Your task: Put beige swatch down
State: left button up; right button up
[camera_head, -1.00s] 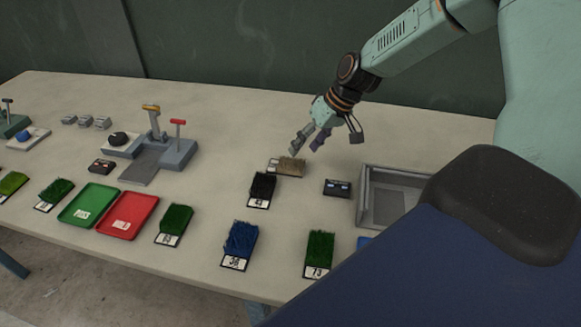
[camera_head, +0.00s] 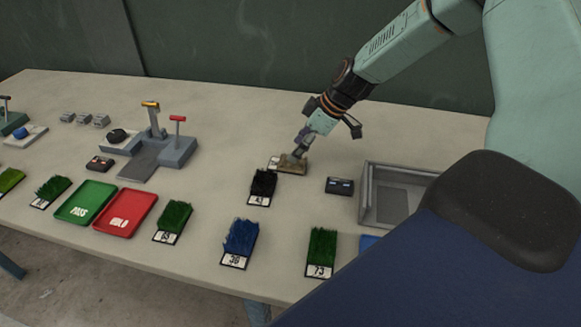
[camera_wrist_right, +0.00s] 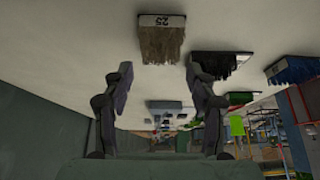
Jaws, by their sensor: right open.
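The beige swatch (camera_head: 294,168) lies flat on the table toward the back, its white label at its left end. In the right wrist view the swatch (camera_wrist_right: 160,46) shows bristly fibres and a label reading 25. My right gripper (camera_head: 297,157) is right at the swatch in the head view, its fingers overlapping it. In the right wrist view the two fingers (camera_wrist_right: 160,72) are spread apart, with the swatch beyond their tips and in line with the gap. Nothing is visibly held between them. My left gripper is not in view.
A black swatch (camera_head: 262,187) lies just in front of the beige one. A small dark device (camera_head: 339,186) and a grey open tray (camera_head: 368,205) are to the right. Blue (camera_head: 241,238) and green swatches, red (camera_head: 122,226) and green trays, and a lever fixture (camera_head: 178,155) spread leftward.

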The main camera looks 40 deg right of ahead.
aim_at(287, 163)
jog(key=b+x, duration=0.2)
jog(key=x, duration=0.2)
jog(key=shift+s+f, duration=0.15)
jog(key=shift+f, duration=0.05)
jog(key=shift+w+a+f+b, duration=0.15)
jog(key=shift+w+f+b, duration=0.2)
jog(key=shift+s+r, duration=0.1)
jog(key=shift+s, duration=0.05)
jog(key=shift+f+b, duration=0.25)
jog(key=shift+b, duration=0.2)
jog(key=shift+c, duration=0.5)
jog(key=c, duration=0.4)
